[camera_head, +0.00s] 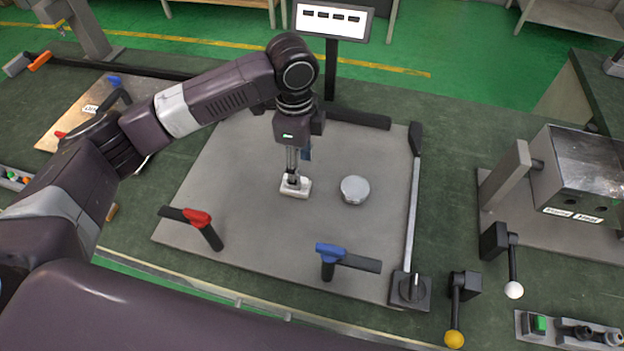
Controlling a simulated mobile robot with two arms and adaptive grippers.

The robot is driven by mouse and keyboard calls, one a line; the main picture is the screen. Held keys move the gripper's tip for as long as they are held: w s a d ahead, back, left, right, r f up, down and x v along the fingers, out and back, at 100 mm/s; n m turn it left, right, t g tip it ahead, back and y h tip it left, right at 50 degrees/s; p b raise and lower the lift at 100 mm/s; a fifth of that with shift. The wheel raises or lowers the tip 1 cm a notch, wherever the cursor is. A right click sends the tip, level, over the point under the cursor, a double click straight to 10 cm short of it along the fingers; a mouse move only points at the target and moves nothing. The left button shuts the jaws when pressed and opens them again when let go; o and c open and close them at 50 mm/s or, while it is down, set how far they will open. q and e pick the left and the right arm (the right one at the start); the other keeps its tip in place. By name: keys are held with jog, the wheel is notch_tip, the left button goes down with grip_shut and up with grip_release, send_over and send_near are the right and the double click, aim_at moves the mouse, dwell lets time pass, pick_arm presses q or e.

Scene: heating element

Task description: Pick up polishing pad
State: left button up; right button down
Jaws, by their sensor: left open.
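A small white block, which looks like the polishing pad (302,187), lies on the grey plate (240,150) near the middle. My left gripper (293,180) points straight down over it, its fingers at the top of the pad and a little left of its middle. The jaws are open. The fingers hide part of the pad, and I cannot tell whether they touch it. A round silver disc (355,189) lies on the plate just right of the pad. My right gripper is not in view.
A red-handled clamp (198,219) and a blue-handled clamp (331,255) stand at the plate's front. A long lever (412,200) runs along its right side. A metal box (582,170) and ball-tipped levers (513,290) are at the right. A display (333,18) stands behind.

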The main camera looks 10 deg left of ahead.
pick_arm(q)
jog(key=shift+w+a, duration=0.35)
jog(key=shift+w, duration=0.25)
jog(key=shift+s+a, duration=0.15)
jog(key=shift+a, duration=0.05)
jog(key=f, duration=0.1)
jog(key=f+p, duration=0.1)
jog(key=f, duration=0.1)
jog(key=shift+s+a+f, duration=0.15)
jog(key=shift+s+a, duration=0.05)
jog(key=shift+s, duration=0.15)
notch_tip(320, 180, down, 3)
jog(key=shift+w+r+p, duration=0.15)
jog(key=shift+r+p, duration=0.05)
jog(key=shift+p, duration=0.4)
jog(key=shift+f, duration=0.55)
jog(key=c, duration=1.3)
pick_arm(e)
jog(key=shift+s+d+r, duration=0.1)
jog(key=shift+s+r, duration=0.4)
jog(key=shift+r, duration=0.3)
